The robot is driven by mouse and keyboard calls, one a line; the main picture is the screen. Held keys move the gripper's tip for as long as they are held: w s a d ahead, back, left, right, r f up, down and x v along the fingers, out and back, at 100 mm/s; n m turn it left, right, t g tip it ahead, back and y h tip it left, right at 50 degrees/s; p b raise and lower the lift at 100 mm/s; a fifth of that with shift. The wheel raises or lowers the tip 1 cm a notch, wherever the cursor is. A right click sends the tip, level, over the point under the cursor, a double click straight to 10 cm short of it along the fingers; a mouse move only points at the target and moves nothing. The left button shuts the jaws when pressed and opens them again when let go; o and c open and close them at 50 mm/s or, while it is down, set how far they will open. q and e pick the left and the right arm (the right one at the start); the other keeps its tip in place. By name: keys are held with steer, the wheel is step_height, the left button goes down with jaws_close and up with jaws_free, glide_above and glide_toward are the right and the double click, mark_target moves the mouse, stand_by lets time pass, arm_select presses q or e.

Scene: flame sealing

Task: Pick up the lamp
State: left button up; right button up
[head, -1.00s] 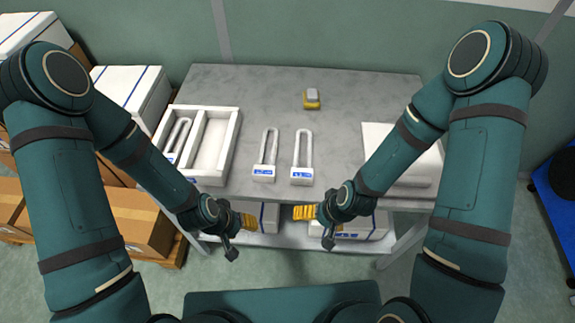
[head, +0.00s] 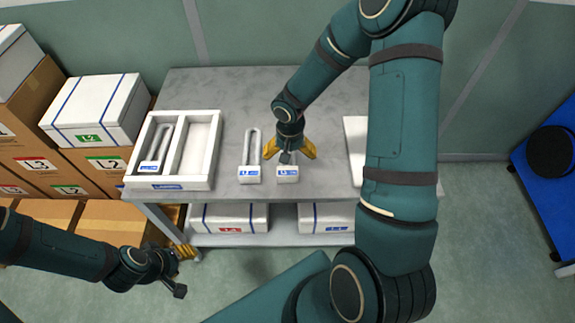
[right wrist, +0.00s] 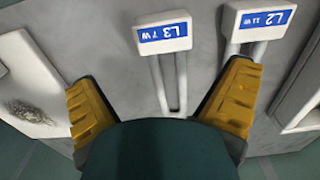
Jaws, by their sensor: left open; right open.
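Two U-shaped lamps with white bases and blue labels lie side by side on the grey table (head: 240,95). The left lamp (head: 249,174) is fully visible in the head view. My right gripper (head: 289,154) is open above the right lamp (head: 287,174), hiding its tubes. In the right wrist view, a lamp labelled L3 7W (right wrist: 163,34) lies between the open fingers of that gripper (right wrist: 162,82); the lamp labelled L2 11W (right wrist: 258,20) is beside the right finger. Another lamp (head: 155,160) lies in the tray's left compartment. My left gripper (head: 185,252) is open and empty, away from the tabletop.
The white tray (head: 176,114) has an empty right compartment. A white block (head: 355,140) is on the table's right, partly behind my arm; a dark patch shows on it in the wrist view. Labelled boxes (head: 95,110) are stacked left; white boxes (head: 230,217) sit on the lower shelf.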

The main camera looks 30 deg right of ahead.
mark_target(288, 168)
steer(key=f, duration=0.5)
steer(key=f+b, duration=0.1)
steer(key=f, duration=0.2)
steer(key=shift+w+a+f, duration=0.1)
steer(key=shift+a, duration=0.15)
steer(key=c, duration=1.2)
